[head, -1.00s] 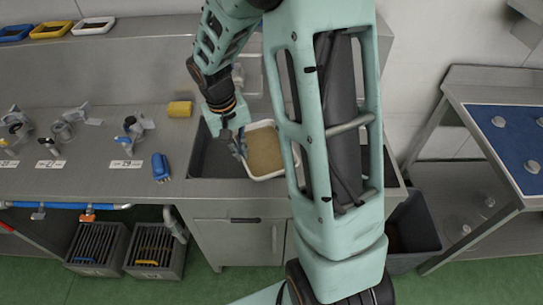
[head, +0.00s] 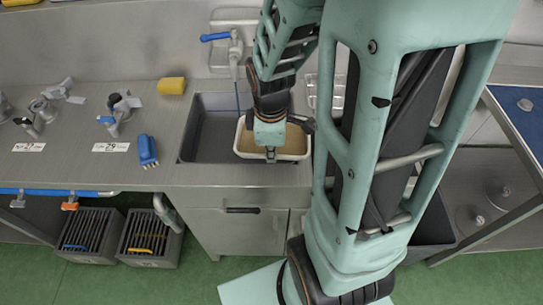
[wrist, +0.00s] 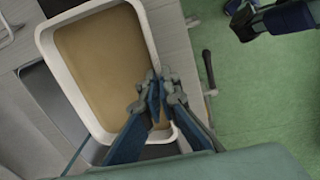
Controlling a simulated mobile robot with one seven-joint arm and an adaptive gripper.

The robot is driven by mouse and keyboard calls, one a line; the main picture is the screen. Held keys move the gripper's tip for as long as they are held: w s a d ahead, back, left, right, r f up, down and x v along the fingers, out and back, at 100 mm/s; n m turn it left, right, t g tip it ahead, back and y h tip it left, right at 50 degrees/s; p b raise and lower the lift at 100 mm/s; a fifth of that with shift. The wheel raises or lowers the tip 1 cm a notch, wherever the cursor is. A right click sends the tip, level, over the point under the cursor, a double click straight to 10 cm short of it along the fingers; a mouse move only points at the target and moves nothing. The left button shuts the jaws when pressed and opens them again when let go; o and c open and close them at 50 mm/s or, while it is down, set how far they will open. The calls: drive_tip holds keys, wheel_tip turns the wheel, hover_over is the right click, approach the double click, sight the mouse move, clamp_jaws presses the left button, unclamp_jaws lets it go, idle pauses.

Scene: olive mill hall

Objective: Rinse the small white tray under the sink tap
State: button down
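The small white tray (head: 239,142) has a brown layer covering its inside. It is over the right part of the sink basin (head: 205,152); its height above the basin floor is hard to tell. My gripper (head: 271,153) is at its near edge. In the wrist view the fingers (wrist: 158,92) straddle the tray's rim (wrist: 46,60) and pinch it. The sink tap (head: 235,60) with a blue lever (head: 215,37) stands behind the basin. A thin blue streak (head: 238,97) drops from its spout, left of the tray's middle.
A yellow sponge (head: 171,86) and a blue brush (head: 147,150) lie on the counter left of the basin. Metal parts (head: 120,108) stand further left. A blue-topped table (head: 515,125) is at the right. My arm hides the counter right of the basin.

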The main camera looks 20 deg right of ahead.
drive_tip(key=shift+s+f+n, duration=0.15)
drive_tip(key=shift+f+n, duration=0.05)
drive_tip(key=shift+n, duration=0.2)
drive_tip(key=shift+w+d+f+b, duration=0.35)
drive_tip(key=shift+w+f, duration=0.1)
drive_tip(key=shift+w, duration=1.85)
drive_tip(key=shift+w+d+f+b, duration=0.35)
drive_tip(key=shift+w+f, duration=0.15)
drive_tip(key=shift+w, duration=1.8)
drive_tip(key=shift+w+d+f+b, duration=0.25)
drive_tip(key=shift+w+d+f, duration=0.15)
drive_tip(key=shift+w, duration=1.9)
drive_tip(key=shift+d, duration=0.5)
drive_tip(key=shift+a, duration=0.15)
drive_tip(key=shift+a, duration=0.45)
drive_tip(key=shift+d, duration=0.1)
